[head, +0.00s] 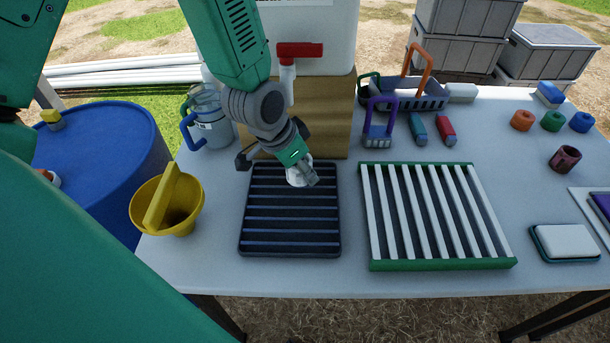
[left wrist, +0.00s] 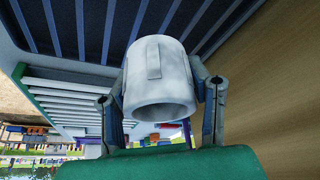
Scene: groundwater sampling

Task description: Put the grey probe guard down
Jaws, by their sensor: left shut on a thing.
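The grey probe guard (head: 297,175) is a short, light grey hollow cylinder with a raised rib on its side. In the left wrist view the guard (left wrist: 160,85) sits between both fingers, its open end facing the camera. My left gripper (head: 291,163) is shut on it, over the upper right part of the black slatted rack (head: 289,251). Dark rack slats (left wrist: 85,30) show behind the guard in the left wrist view. I cannot tell whether the guard touches the rack. My right gripper is not in view.
A green-and-white slatted rack (head: 440,265) lies to the right. A wooden block (head: 338,120) under a white container with a red tap (head: 300,50) stands behind. A yellow funnel (head: 168,205) and a jug (head: 210,125) are left. Bare tabletop (head: 350,285) lies in front.

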